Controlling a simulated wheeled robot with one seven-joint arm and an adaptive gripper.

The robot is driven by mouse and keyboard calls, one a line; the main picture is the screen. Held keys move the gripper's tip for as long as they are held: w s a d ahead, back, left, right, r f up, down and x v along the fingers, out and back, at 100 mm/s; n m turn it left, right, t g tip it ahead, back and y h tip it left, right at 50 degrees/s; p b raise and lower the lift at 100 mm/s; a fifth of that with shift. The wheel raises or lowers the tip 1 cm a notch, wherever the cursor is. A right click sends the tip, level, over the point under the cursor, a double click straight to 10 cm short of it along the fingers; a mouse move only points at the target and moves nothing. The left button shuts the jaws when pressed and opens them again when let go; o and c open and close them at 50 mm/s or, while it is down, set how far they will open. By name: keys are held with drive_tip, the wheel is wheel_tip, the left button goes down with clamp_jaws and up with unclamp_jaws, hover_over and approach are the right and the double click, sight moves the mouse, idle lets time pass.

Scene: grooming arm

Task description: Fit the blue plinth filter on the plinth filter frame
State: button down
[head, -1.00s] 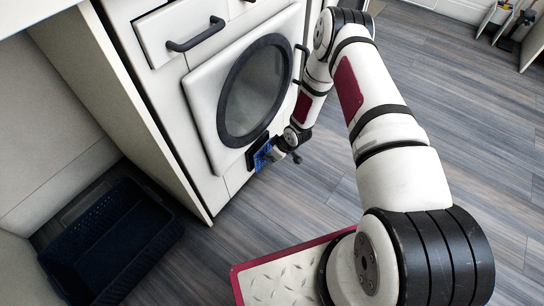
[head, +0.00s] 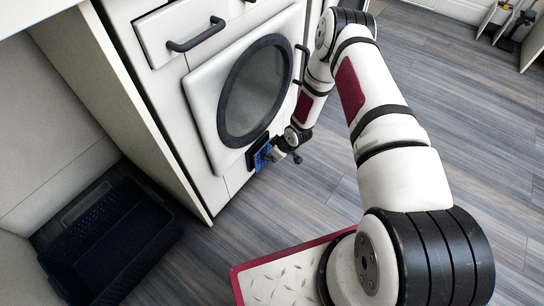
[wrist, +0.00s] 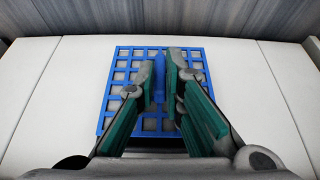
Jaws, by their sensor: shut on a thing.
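The blue plinth filter (head: 262,157) is a square grid low on the white machine's front, below the round door. In the wrist view the blue filter (wrist: 117,80) lies against a white surface, with an upright blue grip between my fingers. My gripper (wrist: 163,82) is shut on that grip, its green-padded fingers on either side. In the head view my gripper (head: 275,156) is small, close to the machine's lower front. A dark edge of the plinth filter frame (head: 251,155) shows beside the filter. Whether the filter is seated in the frame I cannot tell.
The washing machine's round door (head: 254,92) is closed above the filter. A dark blue basket (head: 112,245) stands on the floor at lower left, beyond a white side panel (head: 150,120). The wooden floor (head: 300,195) right of the machine is clear.

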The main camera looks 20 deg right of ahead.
drive_tip(key=shift+w+a, duration=0.75)
drive_tip(key=shift+w, duration=0.25)
drive_tip(key=c, duration=1.6)
unclamp_jaws()
drive_tip(key=v, duration=1.2)
